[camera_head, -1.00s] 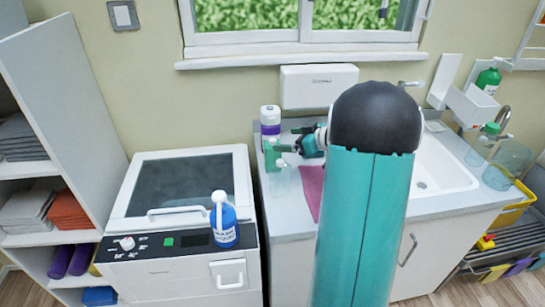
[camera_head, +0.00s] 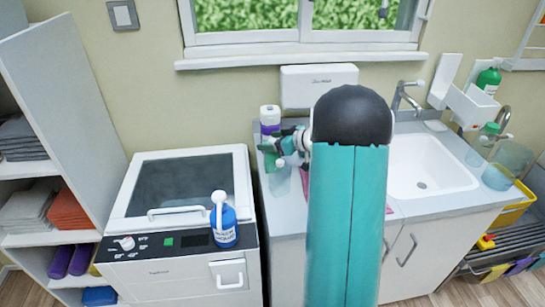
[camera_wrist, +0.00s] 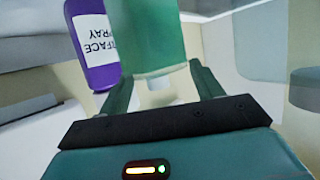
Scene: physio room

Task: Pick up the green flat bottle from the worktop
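The green flat bottle (camera_wrist: 150,38) fills the upper middle of the wrist view, upside down there, with a pale cap below it. In the head view its green side (camera_head: 269,160) shows on the worktop (camera_head: 290,222) left of the sink, partly hidden by my gripper (camera_head: 277,147). In the wrist view my gripper (camera_wrist: 163,78) is open, with one finger near each side of the bottle's cap end. I cannot tell whether either finger touches it.
A purple and white spray bottle (camera_head: 270,120) stands close behind. A clear bottle (camera_head: 281,184) stands just in front. The sink (camera_head: 426,166) is to the right. A blue pump bottle (camera_head: 224,222) stands on the white unit (camera_head: 165,270) at left. A white box (camera_head: 316,85) hangs above.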

